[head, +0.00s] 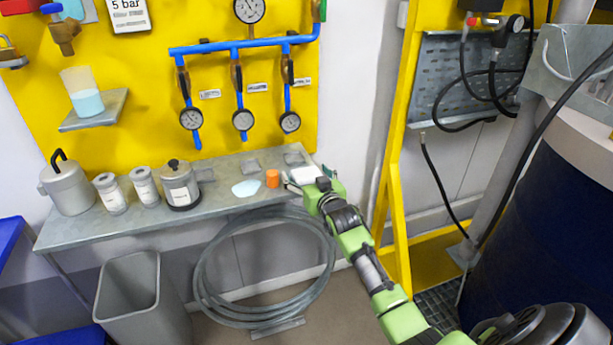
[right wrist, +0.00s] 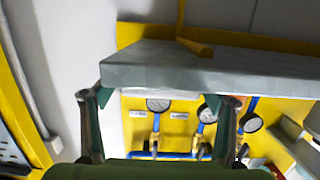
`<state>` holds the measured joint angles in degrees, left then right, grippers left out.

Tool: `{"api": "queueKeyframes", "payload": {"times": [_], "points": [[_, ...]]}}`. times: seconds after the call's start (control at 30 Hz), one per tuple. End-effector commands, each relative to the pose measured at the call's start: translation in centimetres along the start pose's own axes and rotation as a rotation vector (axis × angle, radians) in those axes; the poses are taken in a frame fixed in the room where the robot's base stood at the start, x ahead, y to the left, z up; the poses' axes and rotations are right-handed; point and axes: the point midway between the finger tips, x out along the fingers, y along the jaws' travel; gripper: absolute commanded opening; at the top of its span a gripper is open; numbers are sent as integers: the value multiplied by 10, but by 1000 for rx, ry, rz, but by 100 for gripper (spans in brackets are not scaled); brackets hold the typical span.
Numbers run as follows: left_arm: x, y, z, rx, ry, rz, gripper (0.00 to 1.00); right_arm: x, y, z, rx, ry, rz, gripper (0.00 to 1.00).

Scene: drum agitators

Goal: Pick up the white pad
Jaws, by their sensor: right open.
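The white pad (head: 306,174) lies at the right end of the grey bench, near its front edge. My right gripper (head: 310,180) is open at that bench corner, and in the head view its fingertips appear on either side of the pad. Whether they touch it I cannot tell. My left gripper is not in view.
On the grey bench (head: 225,207), an orange cap (head: 272,178) and a pale cloth-like patch (head: 246,188) lie left of the pad. Lidded canisters (head: 180,184) stand further left. A coiled hose (head: 205,285) hangs below. A yellow frame post (head: 392,200) stands right of my arm.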

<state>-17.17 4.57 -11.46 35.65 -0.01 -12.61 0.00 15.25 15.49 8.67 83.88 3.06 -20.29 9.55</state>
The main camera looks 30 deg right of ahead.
Motion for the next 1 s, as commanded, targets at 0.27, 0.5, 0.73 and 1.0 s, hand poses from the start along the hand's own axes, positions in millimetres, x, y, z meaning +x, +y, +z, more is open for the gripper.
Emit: {"api": "queueKeyframes", "payload": {"times": [0.27, 0.5, 0.73, 1.0], "points": [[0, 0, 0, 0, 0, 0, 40, 0, 0, 0, 0, 0, 0, 47], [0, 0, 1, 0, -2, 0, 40, 0, 0, 0, 0, 0, 0, 45], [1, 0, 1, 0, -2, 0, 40, -1, 0, -4, -1, 2, 0, 45], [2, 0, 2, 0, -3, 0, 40, -9, -1, -36, -1, 4, -1, 45]]}}
